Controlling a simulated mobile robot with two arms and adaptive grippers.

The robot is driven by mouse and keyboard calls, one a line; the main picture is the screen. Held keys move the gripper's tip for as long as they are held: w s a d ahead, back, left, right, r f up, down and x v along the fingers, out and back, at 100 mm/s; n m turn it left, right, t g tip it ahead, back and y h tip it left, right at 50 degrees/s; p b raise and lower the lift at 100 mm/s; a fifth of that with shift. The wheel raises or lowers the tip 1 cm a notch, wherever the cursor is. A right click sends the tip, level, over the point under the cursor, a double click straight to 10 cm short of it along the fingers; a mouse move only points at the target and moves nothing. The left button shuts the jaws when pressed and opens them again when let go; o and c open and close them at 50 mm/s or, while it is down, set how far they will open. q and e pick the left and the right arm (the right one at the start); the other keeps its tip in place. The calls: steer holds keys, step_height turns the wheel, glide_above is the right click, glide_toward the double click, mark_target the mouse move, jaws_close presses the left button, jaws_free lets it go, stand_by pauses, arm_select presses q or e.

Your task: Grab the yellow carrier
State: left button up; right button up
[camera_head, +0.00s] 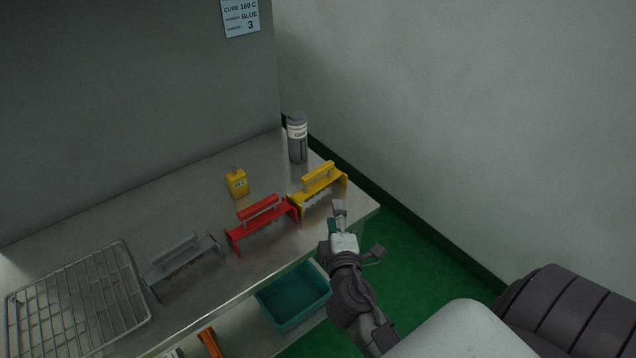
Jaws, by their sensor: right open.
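The yellow carrier (319,188) stands upright near the right end of the metal bench, with a raised handle bar along its top. My right gripper (352,228) is open and empty, in front of the yellow carrier at the bench's front right edge. It looks apart from the carrier in this view, though the exact gap is hard to tell. My left gripper is not in view.
A red carrier (262,222) and a grey carrier (182,262) stand to the left on the bench (195,211). Behind are a small yellow container (237,184) and a grey canister (297,141). A wire rack (78,303) lies left; a teal bin (293,297) sits below.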

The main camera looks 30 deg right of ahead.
mark_target(319, 174)
steer(key=w+n, duration=0.1)
steer(key=w+a+n+t+y, duration=0.1)
steer(key=shift+w+r+n, duration=0.1)
steer(key=shift+r+n, duration=0.1)
steer(key=shift+n, duration=0.1)
steer(key=p+x, duration=0.2)
steer(key=x, duration=0.5)
steer(key=shift+w+r, duration=0.15)
steer(key=shift+w+d, duration=0.2)
steer(key=shift+w, duration=0.3)
steer(key=shift+w+d+r, duration=0.15)
steer(key=shift+w+d, duration=0.05)
steer(key=shift+w, duration=0.05)
steer(key=p+x, duration=0.1)
steer(key=x, duration=0.2)
steer(key=shift+w+d+r, duration=0.1)
steer(key=shift+w+d, duration=0.3)
steer(key=shift+w, duration=0.25)
steer(key=shift+s, duration=0.1)
jaws_close()
